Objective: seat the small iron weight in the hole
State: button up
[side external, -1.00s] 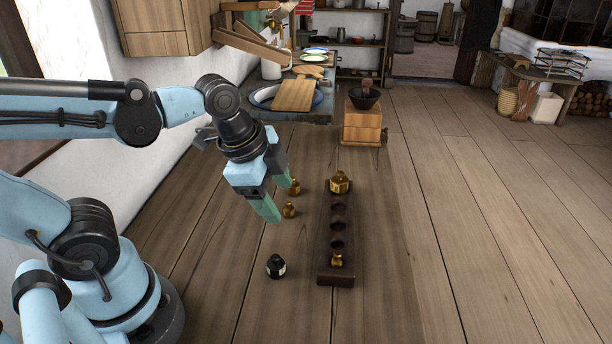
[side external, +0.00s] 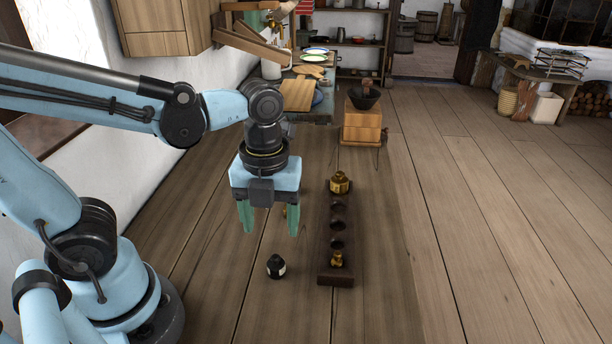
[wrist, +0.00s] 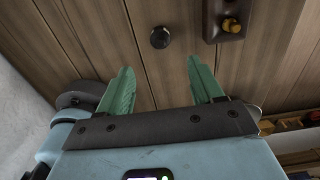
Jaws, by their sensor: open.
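The small iron weight (side external: 276,267) is black with a pale mark and stands on the wooden floor, left of the block's near end. It also shows in the wrist view (wrist: 160,37), beyond the fingertips and between their lines. The dark wooden block (side external: 325,274) has a row of holes; the middle holes (side external: 337,224) look empty. A larger brass weight (side external: 340,183) sits at its far end and a small brass one (side external: 336,259) at its near end. My gripper (side external: 268,226) is open and empty, pointing down, above and behind the iron weight.
A loose brass weight (side external: 285,211) is mostly hidden behind my gripper. A wooden grinder box (side external: 362,125) with a dark bowl stands beyond the block. The floor right of the block is clear.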

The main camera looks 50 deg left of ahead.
aim_at(275, 256)
jog(key=shift+w+a+f, duration=0.1)
jog(key=shift+f, duration=2.35)
jog(key=shift+w+a+f, duration=0.1)
jog(key=shift+f, duration=2.3)
grip_shut()
